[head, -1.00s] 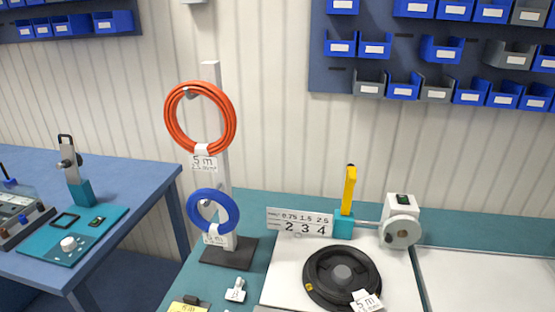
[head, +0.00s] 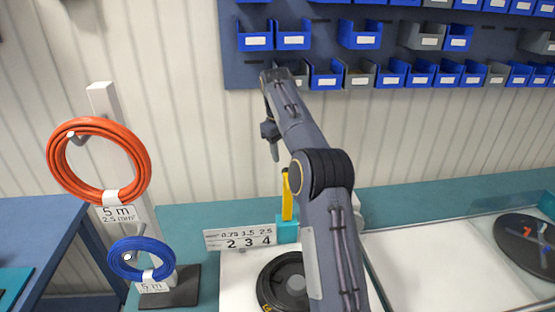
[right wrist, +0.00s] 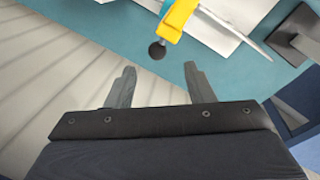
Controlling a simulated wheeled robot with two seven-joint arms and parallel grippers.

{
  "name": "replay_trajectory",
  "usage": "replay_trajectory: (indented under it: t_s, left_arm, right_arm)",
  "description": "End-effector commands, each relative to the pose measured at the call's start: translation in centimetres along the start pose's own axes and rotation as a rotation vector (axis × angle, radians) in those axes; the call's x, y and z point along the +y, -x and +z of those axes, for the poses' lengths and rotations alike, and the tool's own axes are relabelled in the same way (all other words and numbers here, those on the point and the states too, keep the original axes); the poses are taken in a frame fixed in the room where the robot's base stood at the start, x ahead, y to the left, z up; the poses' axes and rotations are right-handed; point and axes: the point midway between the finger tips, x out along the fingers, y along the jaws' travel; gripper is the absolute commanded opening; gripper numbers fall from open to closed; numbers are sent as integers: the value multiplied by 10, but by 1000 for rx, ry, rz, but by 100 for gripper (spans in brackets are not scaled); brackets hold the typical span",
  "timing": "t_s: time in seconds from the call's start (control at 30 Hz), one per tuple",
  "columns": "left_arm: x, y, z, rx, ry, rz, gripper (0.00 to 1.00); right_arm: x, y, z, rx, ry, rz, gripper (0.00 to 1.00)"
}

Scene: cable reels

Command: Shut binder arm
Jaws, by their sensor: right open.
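The yellow binder arm (head: 287,195) stands upright on its teal block (head: 287,232) behind the black reel (head: 285,285). In the right wrist view the yellow binder arm (right wrist: 183,18) shows at the top, with a dark round knob (right wrist: 157,51) nearby. My right gripper (head: 274,156) hangs above the binder arm in the head view. In the right wrist view my right gripper (right wrist: 160,68) is open and empty, its fingers apart, with the knob beyond the gap. My right arm hides part of the reel and the device beside the block. My left gripper is not in view.
An orange coil (head: 98,160) and a blue coil (head: 140,258) hang on a stand at the left. A number plate (head: 240,237) stands beside the teal block. Bins line the wall panel above. The pale surface (head: 450,265) at right is largely clear.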

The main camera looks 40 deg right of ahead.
Motion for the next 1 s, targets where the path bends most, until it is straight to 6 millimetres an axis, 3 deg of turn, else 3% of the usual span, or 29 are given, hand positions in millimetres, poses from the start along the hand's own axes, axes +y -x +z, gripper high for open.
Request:
replay_trajectory:
  t_s: [0.17, 0.6, 1.0]
  left_arm:
    - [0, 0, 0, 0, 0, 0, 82]
    - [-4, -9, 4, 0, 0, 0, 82]
    - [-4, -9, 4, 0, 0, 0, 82]
  right_arm:
    - [3, -11, -6, -19, 10, 17, 48]
    - [4, -73, -5, -19, 9, 16, 48]
    - [4, -83, -5, -16, 9, 16, 48]
